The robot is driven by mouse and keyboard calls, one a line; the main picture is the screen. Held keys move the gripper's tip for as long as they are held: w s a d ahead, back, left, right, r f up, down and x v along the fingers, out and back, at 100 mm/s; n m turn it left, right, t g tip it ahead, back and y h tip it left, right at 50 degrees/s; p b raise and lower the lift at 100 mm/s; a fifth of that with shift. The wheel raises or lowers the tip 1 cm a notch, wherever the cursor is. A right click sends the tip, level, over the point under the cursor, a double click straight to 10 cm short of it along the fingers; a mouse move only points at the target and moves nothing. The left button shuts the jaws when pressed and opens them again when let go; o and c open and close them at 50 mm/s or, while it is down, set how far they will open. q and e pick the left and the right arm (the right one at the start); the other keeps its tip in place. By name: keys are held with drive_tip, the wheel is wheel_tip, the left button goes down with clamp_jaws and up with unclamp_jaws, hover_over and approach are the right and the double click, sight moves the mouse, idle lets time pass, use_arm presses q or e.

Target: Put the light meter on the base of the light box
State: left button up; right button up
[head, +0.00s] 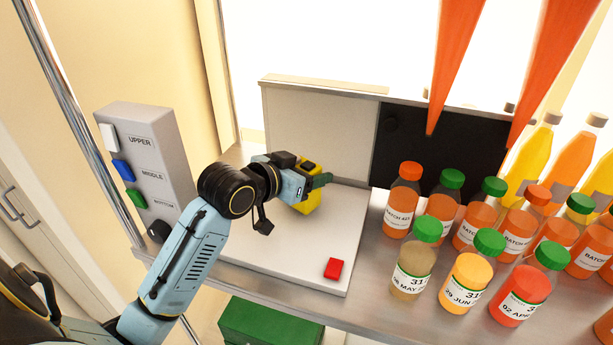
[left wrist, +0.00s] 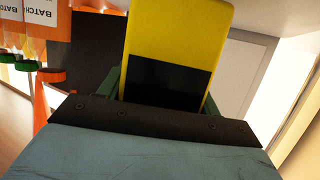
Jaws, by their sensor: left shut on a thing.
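The yellow light meter (head: 309,200) with a black part is held in my left gripper (head: 318,182). In the left wrist view, the light meter (left wrist: 180,35) stands between the green fingers, its yellow body and dark panel filling the middle. The light box has a white base (head: 290,250) with a red button (head: 334,268) at its front right corner, and a back panel (head: 318,130) that is half white and half black. My left gripper is over the base, near the back panel. Whether the meter touches the base cannot be told. My right gripper is not in view.
Several bottles with orange or green caps (head: 403,200) stand right of the base. A grey switch box (head: 150,165) labelled upper, middle and bottom is at left. A green box (head: 265,322) sits below the shelf. The front of the base is clear.

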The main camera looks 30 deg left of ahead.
use_arm(q)
drive_tip(key=shift+f, duration=0.65)
drive_tip(key=shift+f, duration=0.2)
drive_tip(key=o, duration=1.2)
